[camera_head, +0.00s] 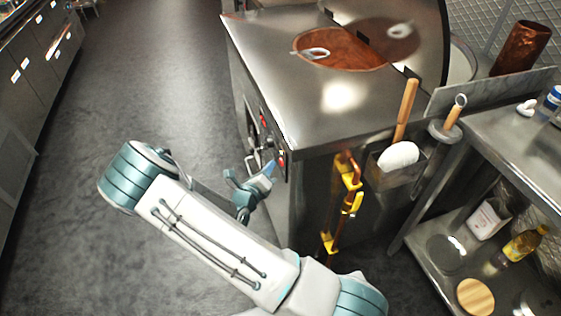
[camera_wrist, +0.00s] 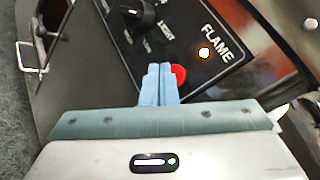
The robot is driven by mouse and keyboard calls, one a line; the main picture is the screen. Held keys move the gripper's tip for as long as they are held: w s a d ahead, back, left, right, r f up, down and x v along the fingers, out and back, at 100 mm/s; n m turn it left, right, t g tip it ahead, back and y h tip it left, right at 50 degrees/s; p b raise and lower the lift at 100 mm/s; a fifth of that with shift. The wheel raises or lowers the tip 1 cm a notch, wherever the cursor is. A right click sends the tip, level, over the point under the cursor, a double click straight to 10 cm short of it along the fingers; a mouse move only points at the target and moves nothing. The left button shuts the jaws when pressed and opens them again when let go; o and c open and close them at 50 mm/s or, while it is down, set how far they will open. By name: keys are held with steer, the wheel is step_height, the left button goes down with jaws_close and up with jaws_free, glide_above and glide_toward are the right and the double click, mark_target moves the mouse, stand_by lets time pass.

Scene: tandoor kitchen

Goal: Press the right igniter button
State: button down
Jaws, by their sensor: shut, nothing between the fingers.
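The right igniter button is red and round; in the wrist view the button (camera_wrist: 179,74) shows just right of my fingertips, partly hidden behind them. In the head view the button (camera_head: 282,160) is a small red spot at the near end of the front control panel, close to my fingertips. My gripper (camera_head: 270,167) is shut and empty, its blue fingers pointing at the panel; the gripper (camera_wrist: 160,70) also shows in the wrist view. I cannot tell whether the fingertips touch the panel or button.
A black knob (camera_wrist: 141,14) and a glowing FLAME lamp (camera_wrist: 204,53) are on the panel by the button. Another red spot (camera_head: 263,119) is farther along the panel. Yellow gas piping (camera_head: 347,190) stands around the corner. Open floor (camera_head: 150,100) lies left.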

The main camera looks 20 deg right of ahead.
steer(key=shift+a, duration=0.15)
steer(key=shift+a+p, duration=0.4)
steer(key=shift+a, duration=2)
